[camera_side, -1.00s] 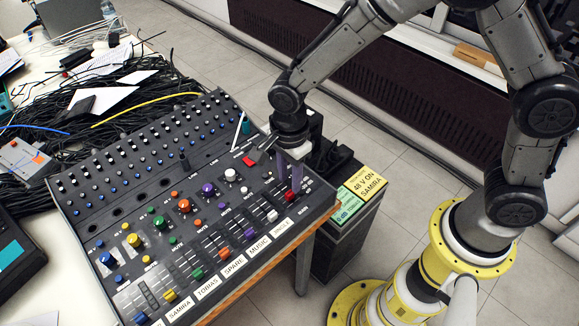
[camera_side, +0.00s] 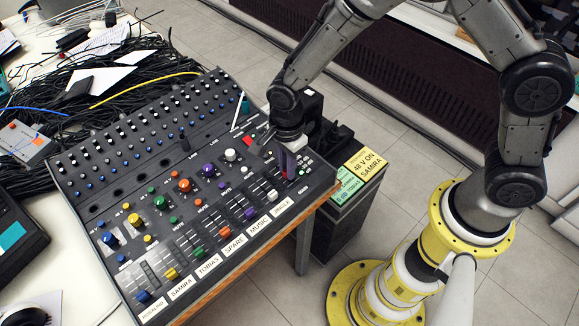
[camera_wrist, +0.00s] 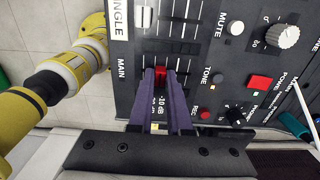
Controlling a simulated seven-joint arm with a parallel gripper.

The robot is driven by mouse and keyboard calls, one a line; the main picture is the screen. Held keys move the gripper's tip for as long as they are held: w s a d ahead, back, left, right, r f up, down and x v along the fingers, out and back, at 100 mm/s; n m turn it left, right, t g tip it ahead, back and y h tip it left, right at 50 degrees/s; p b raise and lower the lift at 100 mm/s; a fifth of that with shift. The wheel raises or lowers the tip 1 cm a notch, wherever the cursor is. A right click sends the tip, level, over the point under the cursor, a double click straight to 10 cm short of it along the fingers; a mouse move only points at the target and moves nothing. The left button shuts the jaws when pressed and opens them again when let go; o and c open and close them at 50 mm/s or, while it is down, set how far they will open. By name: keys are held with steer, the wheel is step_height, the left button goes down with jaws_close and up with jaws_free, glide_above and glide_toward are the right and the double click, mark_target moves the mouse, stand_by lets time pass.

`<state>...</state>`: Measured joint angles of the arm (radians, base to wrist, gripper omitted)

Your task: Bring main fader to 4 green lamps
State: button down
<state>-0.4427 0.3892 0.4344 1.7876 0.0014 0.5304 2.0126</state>
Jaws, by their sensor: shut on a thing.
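The mixing console (camera_side: 120,185) stands on the table. In the side view the fingers mostly hide the cap. Small green lights (camera_side: 302,168) show just right of the fingers; I cannot count them surely.
A white fader cap (camera_side: 271,196) sits left of my gripper. Knobs and a red button (camera_wrist: 260,82) lie near the fingers. A pale stick (camera_wrist: 303,108) stands near the power button. A black case with yellow and green notes (camera_side: 365,163) stands right of the console.

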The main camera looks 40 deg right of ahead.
steer(key=shift+w, duration=1.45)
steer(key=c, duration=0.8)
jaws_free()
steer(key=d+r+m+t, duration=0.1)
steer(key=d+r, duration=0.2)
steer(key=r, duration=0.9)
steer(key=d+r+t, duration=0.1)
steer(key=d+r, duration=0.2)
steer(key=r, duration=0.8)
steer(key=s+d+r+n+t, duration=0.2)
steer(key=s+d+r, duration=0.4)
steer(key=s+d, duration=0.15)
steer(key=s+d+f+n, duration=0.1)
steer(key=s+n, duration=0.4)
steer(key=s+d+f+n+t, duration=0.1)
steer(key=s+n, duration=0.4)
steer(key=n, duration=0.1)
steer(key=s+d+f+n, duration=0.1)
steer(key=s+n, duration=0.3)
steer(key=n, duration=0.2)
steer(key=shift+s+d+f+t, duration=0.25)
steer(key=shift+s+f+t, duration=0.05)
steer(key=shift+s+f, duration=0.1)
